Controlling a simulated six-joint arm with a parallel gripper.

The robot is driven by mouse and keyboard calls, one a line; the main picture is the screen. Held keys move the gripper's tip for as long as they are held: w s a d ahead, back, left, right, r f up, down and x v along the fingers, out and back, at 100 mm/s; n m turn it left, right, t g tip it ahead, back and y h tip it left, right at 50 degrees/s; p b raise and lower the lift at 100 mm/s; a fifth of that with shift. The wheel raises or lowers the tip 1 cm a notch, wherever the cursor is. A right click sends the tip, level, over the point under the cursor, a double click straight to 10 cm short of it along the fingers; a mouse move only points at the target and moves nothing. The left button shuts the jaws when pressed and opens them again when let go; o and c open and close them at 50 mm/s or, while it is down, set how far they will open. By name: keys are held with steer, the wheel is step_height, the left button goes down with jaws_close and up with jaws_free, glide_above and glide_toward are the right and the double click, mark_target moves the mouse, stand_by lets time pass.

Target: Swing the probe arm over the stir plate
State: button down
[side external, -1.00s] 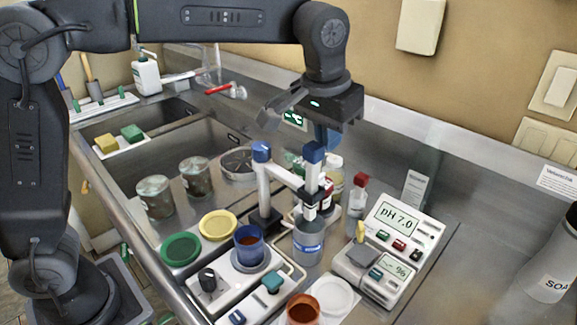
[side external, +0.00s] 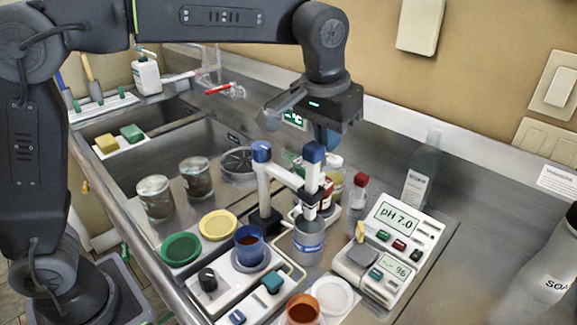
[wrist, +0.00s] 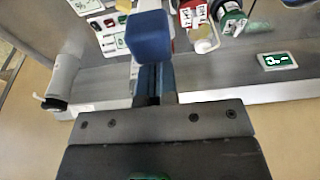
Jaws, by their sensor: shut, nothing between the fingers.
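The probe arm (side external: 286,178) is a white bar running from a post with a blue cap (side external: 262,151) to a probe head with a second blue cap (side external: 314,152). The probe head stands over a grey cup with a blue label (side external: 308,242), to the right of the stir plate. The white stir plate (side external: 222,283) has a black knob and carries a blue beaker of brown liquid (side external: 249,244). My gripper (side external: 329,140) is shut and empty, just above and behind the probe head's cap. In the wrist view a blue cap (wrist: 149,36) appears just beyond my fingertips (wrist: 155,82); contact is unclear.
A pH meter (side external: 393,222) stands at the right, with a small red-capped bottle (side external: 357,200) beside it. Green (side external: 181,249) and yellow (side external: 218,225) lids lie left of the stir plate. Jars (side external: 196,178) stand behind. A clear bottle (side external: 422,170) stands near the wall.

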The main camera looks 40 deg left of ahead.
mark_target(319, 145)
steer(key=shift+s+d, duration=0.15)
steer(key=shift+s, duration=0.65)
steer(key=shift+s+d, duration=0.15)
steer(key=shift+s, duration=0.6)
steer(key=shift+s+a, duration=0.1)
steer(key=shift+s, duration=1.5)
steer(key=shift+s+a, duration=0.25)
steer(key=shift+s, duration=0.55)
steer(key=shift+s+a, duration=0.25)
steer(key=shift+s, duration=0.55)
